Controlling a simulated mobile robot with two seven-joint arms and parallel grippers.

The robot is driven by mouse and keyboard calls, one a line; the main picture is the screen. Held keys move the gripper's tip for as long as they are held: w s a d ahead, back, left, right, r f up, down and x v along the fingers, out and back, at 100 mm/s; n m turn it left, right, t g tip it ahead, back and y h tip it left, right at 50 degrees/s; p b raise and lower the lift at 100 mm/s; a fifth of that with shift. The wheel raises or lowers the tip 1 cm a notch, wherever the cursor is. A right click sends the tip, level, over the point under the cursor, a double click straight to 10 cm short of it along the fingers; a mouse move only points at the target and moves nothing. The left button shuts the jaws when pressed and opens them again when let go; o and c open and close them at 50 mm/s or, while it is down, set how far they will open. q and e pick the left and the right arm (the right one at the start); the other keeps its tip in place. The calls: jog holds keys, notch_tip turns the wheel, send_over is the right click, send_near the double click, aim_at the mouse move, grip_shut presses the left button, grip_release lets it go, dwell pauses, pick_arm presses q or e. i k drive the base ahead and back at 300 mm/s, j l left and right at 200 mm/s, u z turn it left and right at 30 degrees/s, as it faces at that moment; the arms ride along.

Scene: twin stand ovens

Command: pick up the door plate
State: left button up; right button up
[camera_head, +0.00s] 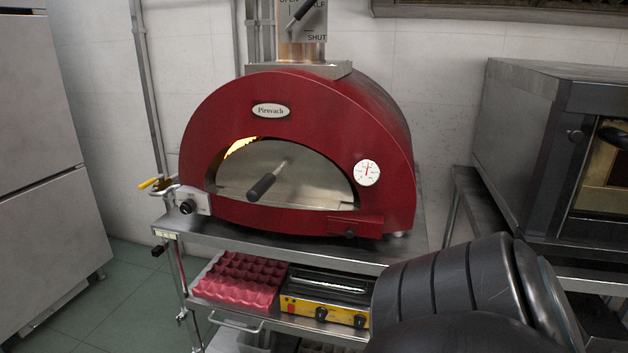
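The door plate (313,174) is a grey metal arch-shaped plate with a black handle (262,187) sticking out towards me. It stands in the mouth of the red pizza oven (220,125) and covers most of the opening. An orange flame glow shows past its upper left edge. Neither of my grippers is in view. A large black part of my own arm fills the lower right corner and hides part of the stand there.
The oven sits on a steel stand (260,242), with a red egg-crate tray (240,278) and a yellow-fronted appliance (322,312) on its lower shelf. A dark oven (530,140) stands at right. A grey cabinet (45,150) stands at left. Green floor is clear between cabinet and stand.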

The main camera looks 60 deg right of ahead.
aim_at(277, 171)
jog(key=z, duration=1.85)
